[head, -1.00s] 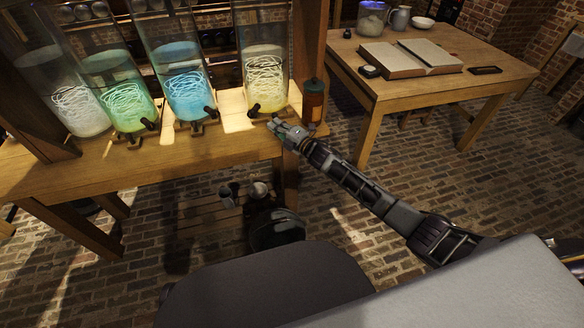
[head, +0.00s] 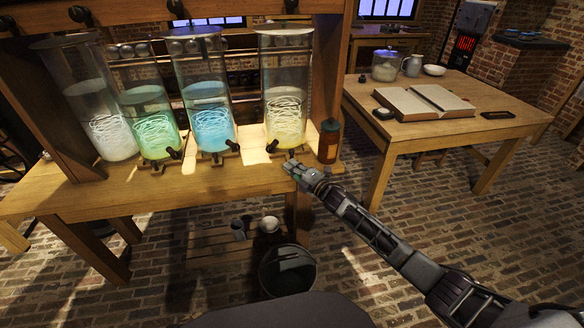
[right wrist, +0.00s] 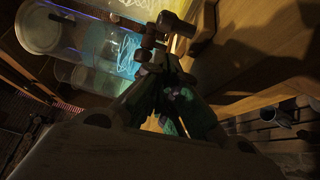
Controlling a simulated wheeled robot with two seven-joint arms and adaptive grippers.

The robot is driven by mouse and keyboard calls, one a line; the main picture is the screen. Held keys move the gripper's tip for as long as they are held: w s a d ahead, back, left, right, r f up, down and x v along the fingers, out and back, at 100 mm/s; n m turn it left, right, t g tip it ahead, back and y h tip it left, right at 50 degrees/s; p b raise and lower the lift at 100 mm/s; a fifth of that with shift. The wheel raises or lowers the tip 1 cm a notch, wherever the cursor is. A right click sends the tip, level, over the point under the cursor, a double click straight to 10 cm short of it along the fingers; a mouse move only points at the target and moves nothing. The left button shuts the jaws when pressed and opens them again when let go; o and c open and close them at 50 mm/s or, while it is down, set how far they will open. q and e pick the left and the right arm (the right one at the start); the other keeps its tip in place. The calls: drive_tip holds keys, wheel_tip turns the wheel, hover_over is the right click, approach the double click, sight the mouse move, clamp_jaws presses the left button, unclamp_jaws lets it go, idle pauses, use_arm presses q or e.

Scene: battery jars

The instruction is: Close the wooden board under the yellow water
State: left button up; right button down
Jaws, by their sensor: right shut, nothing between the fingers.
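The tall glass jar with yellow water (head: 285,112) stands rightmost in the row on the wooden bench. A dark tap (head: 271,146) sticks out at its foot on the left. A small wooden board (head: 292,153) seems to show under the jar, but it is small and partly hidden by my gripper. My right gripper (head: 290,165) is shut and empty, just in front of the jar's foot, right of the tap. In the right wrist view the shut fingers (right wrist: 160,62) reach toward a dark tap fitting (right wrist: 172,26); contact cannot be told. My left gripper is not in view.
Jars with blue (head: 208,120), green (head: 152,128) and whitish water (head: 112,130) stand to the left. A brown bottle (head: 329,140) stands close right of the gripper. A dark bucket (head: 287,272) is below. A second table (head: 440,135) with an open book is at right.

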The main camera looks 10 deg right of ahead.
drive_tip(key=shift+s+f, duration=0.15)
drive_tip(key=shift+s, duration=0.2)
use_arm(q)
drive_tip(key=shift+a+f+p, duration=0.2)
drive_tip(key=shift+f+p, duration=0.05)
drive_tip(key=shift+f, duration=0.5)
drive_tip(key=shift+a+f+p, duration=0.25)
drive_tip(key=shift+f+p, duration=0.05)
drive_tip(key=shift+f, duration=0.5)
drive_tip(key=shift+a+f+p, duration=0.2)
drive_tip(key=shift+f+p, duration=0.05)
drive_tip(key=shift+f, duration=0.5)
use_arm(e)
drive_tip(key=v, duration=1)
drive_tip(key=shift+s, duration=0.1)
